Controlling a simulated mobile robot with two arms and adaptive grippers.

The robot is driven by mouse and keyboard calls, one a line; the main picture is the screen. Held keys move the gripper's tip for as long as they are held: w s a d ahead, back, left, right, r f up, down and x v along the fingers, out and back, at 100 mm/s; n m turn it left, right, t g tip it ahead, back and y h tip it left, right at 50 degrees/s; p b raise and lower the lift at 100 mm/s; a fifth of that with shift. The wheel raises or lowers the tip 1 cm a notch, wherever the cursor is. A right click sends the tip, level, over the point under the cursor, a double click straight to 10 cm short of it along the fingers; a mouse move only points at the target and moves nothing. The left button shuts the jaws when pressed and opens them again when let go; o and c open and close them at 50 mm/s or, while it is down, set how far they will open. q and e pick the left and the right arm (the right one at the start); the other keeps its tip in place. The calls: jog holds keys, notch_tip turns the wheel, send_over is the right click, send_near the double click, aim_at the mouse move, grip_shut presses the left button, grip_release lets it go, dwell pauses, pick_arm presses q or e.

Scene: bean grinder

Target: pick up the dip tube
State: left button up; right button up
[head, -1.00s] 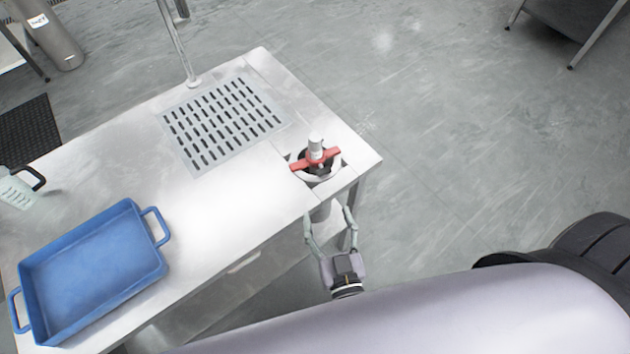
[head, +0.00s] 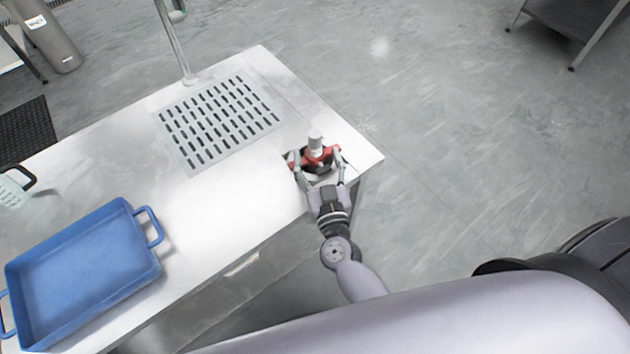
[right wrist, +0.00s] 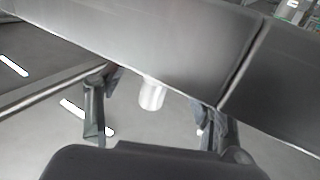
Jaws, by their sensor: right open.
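A pale upright cylinder (head: 316,144), perhaps the dip tube, stands above a red cross-handle (head: 322,156) at a cutout in the counter's right end. I cannot tell how far it extends down. My right gripper (head: 318,158) is open, with its fingers on either side of the red handle in the head view. In the right wrist view a short pale cylinder (right wrist: 152,96) hangs below the counter edge, between the open fingers of the right gripper (right wrist: 153,104). I see no contact with it. My left gripper is not in view.
The steel counter (head: 240,190) has a slotted drain grate (head: 218,122) and a faucet post (head: 178,45) behind it. A blue tray (head: 85,270) sits at the left front, with a pale handled container (head: 12,190) beyond. Open floor lies to the right.

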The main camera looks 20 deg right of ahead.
aim_at(316, 154)
jog(key=w, duration=0.3)
jog(key=shift+w+d, duration=0.15)
jog(key=shift+w, duration=0.1)
jog(key=shift+s, duration=0.1)
grip_shut()
dwell(0.5)
dwell(0.4)
